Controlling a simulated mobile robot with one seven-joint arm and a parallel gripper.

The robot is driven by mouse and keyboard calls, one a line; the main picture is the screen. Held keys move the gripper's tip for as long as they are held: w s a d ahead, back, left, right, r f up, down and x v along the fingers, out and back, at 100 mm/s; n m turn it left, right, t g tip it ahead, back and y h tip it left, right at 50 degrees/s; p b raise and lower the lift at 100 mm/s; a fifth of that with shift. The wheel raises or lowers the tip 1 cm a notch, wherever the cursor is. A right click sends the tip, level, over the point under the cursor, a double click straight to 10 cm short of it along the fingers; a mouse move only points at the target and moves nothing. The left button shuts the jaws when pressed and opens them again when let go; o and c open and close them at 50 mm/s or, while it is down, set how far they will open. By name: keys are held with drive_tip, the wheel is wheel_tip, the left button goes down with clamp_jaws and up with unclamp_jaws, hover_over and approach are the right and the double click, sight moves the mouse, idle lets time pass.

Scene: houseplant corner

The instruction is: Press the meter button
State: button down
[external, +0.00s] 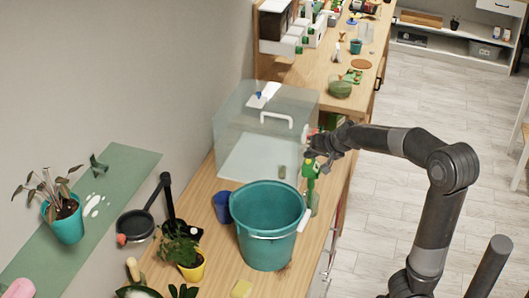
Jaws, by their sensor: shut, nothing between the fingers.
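I cannot make out a meter or its button in the external view. My gripper (316,146) is small here, with its jaws shut and empty. It is at the right side of the clear box, just above a green spray bottle (310,172). I cannot tell whether it touches the bottle or the small red and white item (308,133) beside it. The arm and gripper partly hide what lies behind them.
A clear box (236,128) with a white handle stands on the wooden counter (215,262). A teal bucket (268,240) stands in front of it. A yellow-potted plant (186,257) and a blue cup (222,206) are to the left. The floor at right is clear.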

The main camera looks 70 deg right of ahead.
drive_tip(key=shift+r, duration=0.5)
wheel_tip(320, 180, up, 6)
idle(0.5)
drive_tip(key=shift+a, duration=0.1)
idle(0.4)
